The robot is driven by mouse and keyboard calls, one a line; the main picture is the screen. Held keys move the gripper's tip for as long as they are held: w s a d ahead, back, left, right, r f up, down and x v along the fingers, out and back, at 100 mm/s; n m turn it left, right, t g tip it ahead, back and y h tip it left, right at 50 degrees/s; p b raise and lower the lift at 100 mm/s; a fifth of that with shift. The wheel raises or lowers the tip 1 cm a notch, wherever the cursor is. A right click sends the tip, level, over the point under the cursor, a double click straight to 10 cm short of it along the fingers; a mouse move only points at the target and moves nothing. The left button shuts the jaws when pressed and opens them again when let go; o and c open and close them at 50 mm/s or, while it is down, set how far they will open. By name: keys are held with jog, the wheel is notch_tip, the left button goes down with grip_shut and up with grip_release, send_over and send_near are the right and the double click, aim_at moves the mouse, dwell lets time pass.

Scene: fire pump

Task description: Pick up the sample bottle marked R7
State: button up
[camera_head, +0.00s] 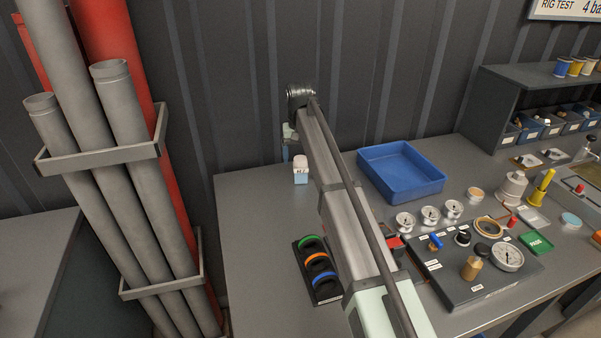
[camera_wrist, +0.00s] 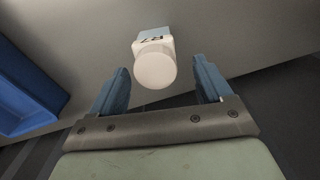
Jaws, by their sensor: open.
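The sample bottle (camera_head: 300,170) stands upright on the bench near its back left, with a white cap and a pale blue lower part. In the wrist view the bottle (camera_wrist: 154,62) shows its round white cap toward me and a label reading R7. My gripper (camera_wrist: 164,88) is open, with one blue finger on each side below the bottle in the picture. The bottle is just beyond the fingertips, roughly centred between them, and not gripped. In the head view my gripper (camera_head: 285,150) is mostly hidden behind my arm, at the back edge beside the bottle.
A blue tray (camera_head: 402,191) lies right of my arm; its edge also shows in the wrist view (camera_wrist: 40,112). A rack of coloured rings (camera_head: 327,286) sits in front. Gauges and a valve panel (camera_head: 478,290) fill the right. Grey pipes (camera_head: 130,130) stand left of the bench.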

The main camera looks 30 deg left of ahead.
aim_at(300, 169)
jog(key=shift+s+d+f, duration=0.15)
jog(key=shift+d+f, duration=0.05)
jog(key=shift+f, duration=1.1)
jog(key=shift+s+d+f, duration=0.1)
jog(key=shift+d+f, duration=0.1)
jog(key=shift+f, duration=1.1)
jog(key=c, duration=1.1)
jog(key=shift+r, duration=0.15)
jog(key=shift+c, duration=0.2)
